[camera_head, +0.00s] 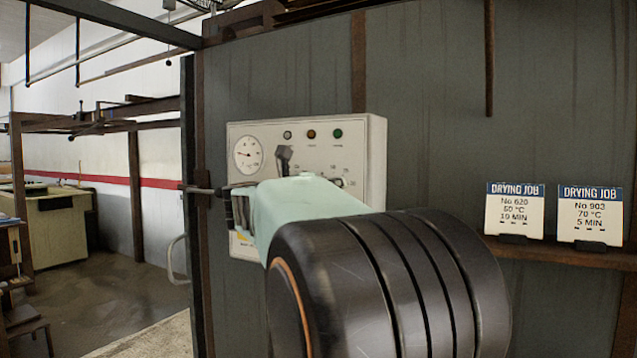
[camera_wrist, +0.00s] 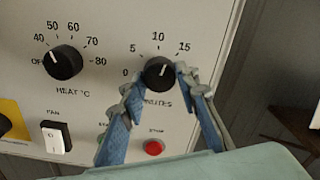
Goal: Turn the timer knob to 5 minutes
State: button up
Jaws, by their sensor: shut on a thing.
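The timer knob (camera_wrist: 158,73) is round and black with a white pointer line, under the marks 0, 5, 10 and 15 in the wrist view. Its line points up and slightly right, near 10. My gripper (camera_wrist: 163,76) is shut on this knob, with one blue-grey finger at its left and one at its right. The fingers cover part of the minutes label. In the head view, the pale green body of my gripper (camera_head: 305,203) is in front of the white control panel (camera_head: 368,150) and hides the timer knob.
The heat knob (camera_wrist: 63,62) is left of my fingers. A white fan switch (camera_wrist: 55,138) and a red stop button (camera_wrist: 152,148) are below. A gauge (camera_head: 248,154) is on the panel. Two drying job cards (camera_head: 515,211), (camera_head: 590,215) stand on a ledge; the right one reads 5 MIN.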

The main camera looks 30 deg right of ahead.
jog(key=shift+r+n+p, duration=0.15)
jog(key=shift+n+p, duration=4.5)
jog(key=shift+n, duration=1.85)
jog(key=o, duration=1.2)
jog(key=shift+c, duration=0.2)
jog(key=v, duration=1.2)
jog(key=shift+s, duration=0.1)
